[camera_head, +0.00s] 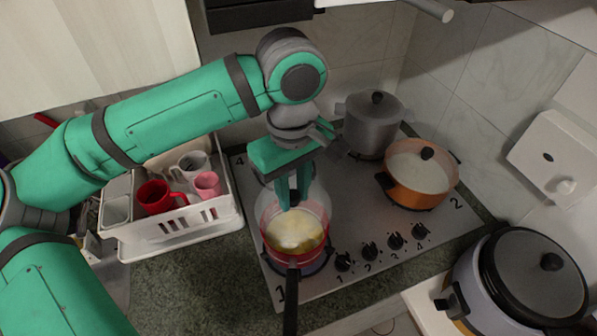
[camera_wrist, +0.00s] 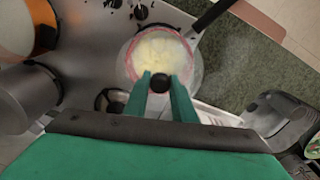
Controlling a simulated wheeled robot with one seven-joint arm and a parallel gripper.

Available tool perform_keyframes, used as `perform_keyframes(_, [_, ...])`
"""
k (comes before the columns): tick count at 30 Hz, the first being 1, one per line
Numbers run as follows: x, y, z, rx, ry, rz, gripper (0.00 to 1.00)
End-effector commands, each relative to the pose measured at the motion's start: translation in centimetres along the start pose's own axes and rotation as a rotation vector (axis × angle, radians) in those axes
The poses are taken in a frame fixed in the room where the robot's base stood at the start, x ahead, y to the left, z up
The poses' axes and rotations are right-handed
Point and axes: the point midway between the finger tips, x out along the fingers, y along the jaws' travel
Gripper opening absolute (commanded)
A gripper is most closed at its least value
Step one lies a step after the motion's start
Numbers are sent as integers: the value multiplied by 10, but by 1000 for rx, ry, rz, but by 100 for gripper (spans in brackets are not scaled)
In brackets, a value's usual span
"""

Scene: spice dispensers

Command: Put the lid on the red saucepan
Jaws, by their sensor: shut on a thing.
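The red saucepan (camera_head: 270,246) sits on the front left burner, its black handle pointing to the front. Pale yellow food shows inside it; the pan also shows in the wrist view (camera_wrist: 131,66). My gripper (camera_head: 293,205) points down over the back part of the pan. In the wrist view my gripper (camera_wrist: 160,88) is shut on the black knob of the clear glass lid (camera_wrist: 192,84). The lid overlaps the pan in both views, set toward its back side. The glass is faint, so I cannot tell whether its rim touches the pan.
A grey lidded pot (camera_head: 372,128) and an orange lidded pan (camera_head: 420,181) stand on the stove to the right. A white dish rack (camera_head: 225,208) with cups stands close on the left. Knobs (camera_head: 370,251) line the stove front. A rice cooker (camera_head: 480,285) is at front right.

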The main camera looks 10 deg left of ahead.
Motion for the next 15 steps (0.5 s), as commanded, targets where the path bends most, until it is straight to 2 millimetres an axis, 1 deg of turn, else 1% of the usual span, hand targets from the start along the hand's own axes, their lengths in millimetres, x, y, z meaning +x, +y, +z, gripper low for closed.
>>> perform_keyframes(8, [11,1,1,3,-1,1,0])
perform_keyframes(15, [32,1,1,3,-1,0,0])
